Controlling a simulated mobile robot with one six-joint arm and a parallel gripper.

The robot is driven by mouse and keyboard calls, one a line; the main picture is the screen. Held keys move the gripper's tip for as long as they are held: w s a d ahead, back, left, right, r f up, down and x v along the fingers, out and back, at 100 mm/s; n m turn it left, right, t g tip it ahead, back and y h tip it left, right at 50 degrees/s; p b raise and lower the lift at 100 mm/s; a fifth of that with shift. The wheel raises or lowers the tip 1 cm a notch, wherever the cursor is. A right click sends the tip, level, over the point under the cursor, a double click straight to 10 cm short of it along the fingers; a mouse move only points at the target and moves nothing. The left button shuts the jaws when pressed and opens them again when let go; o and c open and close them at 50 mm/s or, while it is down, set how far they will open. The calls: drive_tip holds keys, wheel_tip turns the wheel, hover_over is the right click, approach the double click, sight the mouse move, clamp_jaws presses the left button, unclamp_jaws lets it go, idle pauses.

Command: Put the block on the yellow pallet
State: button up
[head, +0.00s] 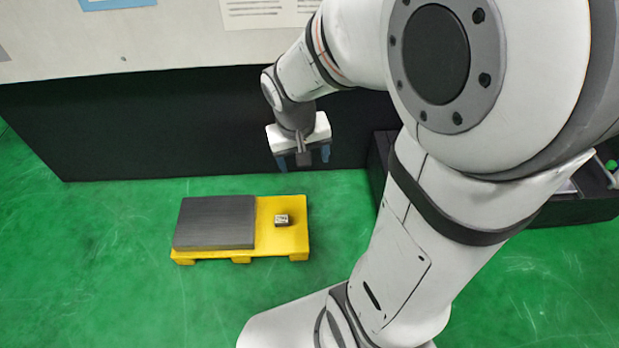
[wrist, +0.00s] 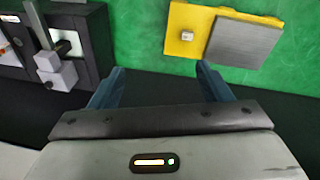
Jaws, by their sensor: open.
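The yellow pallet (head: 265,245) lies on the green floor in the head view, and it also shows in the wrist view (wrist: 178,22). The small light-coloured block (head: 282,220) rests on the bare yellow right part of the pallet. In the wrist view the block (wrist: 187,35) is also on the yellow surface. My gripper (head: 304,163) is open and empty, above and behind the pallet, apart from the block. Its two blue fingers (wrist: 160,75) are spread in the wrist view with nothing between them.
A dark grey slab (head: 214,222) covers the left part of the pallet. A black-fronted bench (head: 120,125) with a pale top stands behind it. A dark open container (head: 565,207) with items in it stands at the right. Green floor left of the pallet is clear.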

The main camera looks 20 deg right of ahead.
drive_tip(key=s+a+r+n+y, duration=0.1)
drive_tip(key=s+a+r, duration=0.1)
drive_tip(key=s, duration=0.6)
drive_tip(key=shift+s+r+y, duration=0.3)
drive_tip(key=shift+r, duration=0.4)
wheel_tip(320, 180, up, 34)
drive_tip(key=t+p, duration=0.1)
drive_tip(key=p, duration=3)
drive_tip(key=shift+d+f, duration=0.1)
drive_tip(key=shift+f, duration=0.05)
drive_tip(key=shift+c, duration=0.3)
